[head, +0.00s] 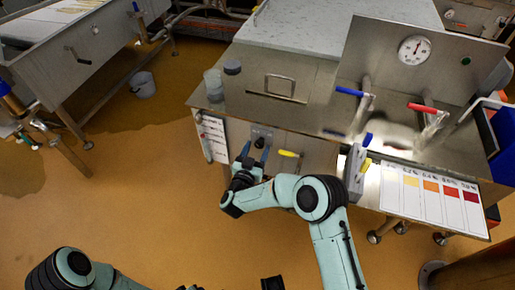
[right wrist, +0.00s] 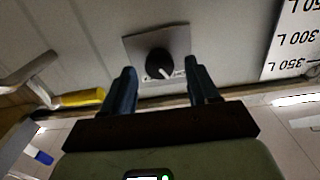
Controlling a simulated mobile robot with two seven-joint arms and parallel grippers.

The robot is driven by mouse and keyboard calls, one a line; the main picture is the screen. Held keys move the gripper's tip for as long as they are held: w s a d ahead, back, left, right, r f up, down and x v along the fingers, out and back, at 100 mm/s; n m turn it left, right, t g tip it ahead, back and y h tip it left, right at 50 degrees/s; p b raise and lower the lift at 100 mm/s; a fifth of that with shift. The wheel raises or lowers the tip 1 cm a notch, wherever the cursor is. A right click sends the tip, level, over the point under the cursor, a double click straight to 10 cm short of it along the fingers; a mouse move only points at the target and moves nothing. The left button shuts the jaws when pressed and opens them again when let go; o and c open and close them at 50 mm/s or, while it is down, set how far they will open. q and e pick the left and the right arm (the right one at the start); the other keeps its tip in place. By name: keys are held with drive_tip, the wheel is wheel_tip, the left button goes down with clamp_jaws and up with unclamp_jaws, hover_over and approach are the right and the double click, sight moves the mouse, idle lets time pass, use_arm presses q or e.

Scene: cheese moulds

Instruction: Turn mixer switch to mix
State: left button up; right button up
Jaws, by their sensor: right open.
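The mixer switch (head: 260,141) is a dark round knob on a small plate on the tank's front panel. In the right wrist view the knob (right wrist: 159,62) shows a white pointer mark slanting to the lower right, with a small pale label strip just below it; its lettering is too small to read. My right gripper (head: 256,153) is open in front of the switch. Its two blue fingers stand on either side of the knob in the wrist view, with gaps to it; contact does not show. My left arm shows at the lower left, but its gripper is not clearly in view.
A yellow-handled valve (head: 289,153) sits right of the switch and also shows in the wrist view (right wrist: 80,98). A volume scale (head: 212,138) stands left of it. Blue (head: 349,91) and red (head: 422,108) handles and a colour chart (head: 431,198) are further right.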

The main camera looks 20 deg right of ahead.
use_arm(q)
drive_tip(key=shift+w+a+f, duration=0.15)
drive_tip(key=shift+w, duration=0.1)
use_arm(e)
drive_tip(key=shift+x, duration=0.8)
drive_tip(key=c, duration=1)
